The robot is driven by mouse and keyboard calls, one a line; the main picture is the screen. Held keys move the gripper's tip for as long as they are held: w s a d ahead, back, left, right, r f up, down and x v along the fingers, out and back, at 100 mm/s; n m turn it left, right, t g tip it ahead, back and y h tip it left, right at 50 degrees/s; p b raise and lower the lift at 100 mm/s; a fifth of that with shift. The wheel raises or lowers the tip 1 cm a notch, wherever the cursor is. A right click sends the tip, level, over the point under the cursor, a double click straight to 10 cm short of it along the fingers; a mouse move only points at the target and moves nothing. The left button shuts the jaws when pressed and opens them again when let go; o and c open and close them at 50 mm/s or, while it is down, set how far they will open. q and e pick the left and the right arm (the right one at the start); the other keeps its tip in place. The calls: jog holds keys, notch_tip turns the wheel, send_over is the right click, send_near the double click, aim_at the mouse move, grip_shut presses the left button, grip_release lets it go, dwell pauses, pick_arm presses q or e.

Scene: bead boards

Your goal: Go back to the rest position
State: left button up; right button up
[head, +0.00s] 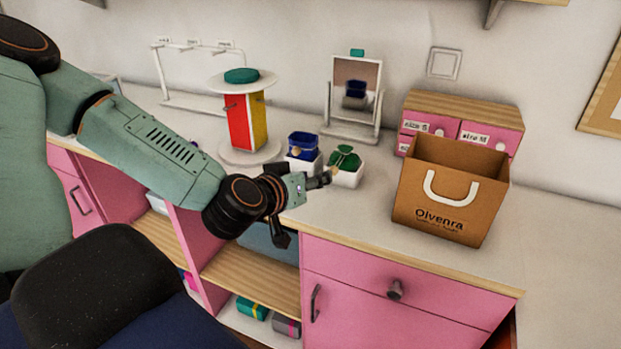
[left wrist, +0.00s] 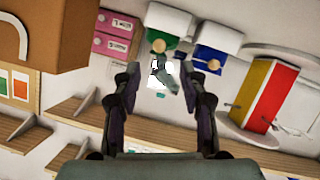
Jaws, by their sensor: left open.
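My left gripper (head: 305,208) is at the front edge of the white counter (head: 345,222), just in front of the two small white boxes. In the left wrist view its two fingers (left wrist: 159,80) are spread apart with nothing held between them. One white box (head: 347,178) holds a green item (head: 344,160), and the other holds a blue item (head: 303,142). The green item (left wrist: 163,42) and blue item (left wrist: 208,60) also show beyond the fingers in the left wrist view, each with a round wooden-coloured piece. My right gripper is not in view.
A brown paper bag (head: 450,190) stands to the right, before a pink drawer box (head: 490,133). A mirror (head: 356,80) and a red and yellow display (head: 246,120) stand behind. Pink drawers (head: 365,290) and open shelves lie below. The counter's right part is clear.

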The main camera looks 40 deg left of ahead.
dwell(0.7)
pick_arm(q)
jog(key=s+d+f+g, duration=0.1)
jog(key=f, duration=0.1)
jog(key=s+d+f+n+g+h, duration=0.1)
jog(key=d+f, duration=0.1)
jog(key=f, duration=0.1)
jog(key=s+d+f+g+h+b, duration=0.1)
jog(key=d+f, duration=0.1)
jog(key=shift+s+f, duration=0.2)
jog(key=shift+f, duration=0.1)
jog(key=s+d+f+m+g+b, duration=0.2)
jog(key=s+f+g, duration=0.3)
jog(key=s+f, duration=0.7)
jog(key=s+d+f+m+g+b, duration=0.3)
jog(key=s+d+f+g, duration=0.2)
jog(key=s+f, duration=0.8)
jog(key=shift+s+m+g+y+b, duration=0.3)
jog(key=shift+s+g+b, duration=0.1)
jog(key=shift+s, duration=0.45)
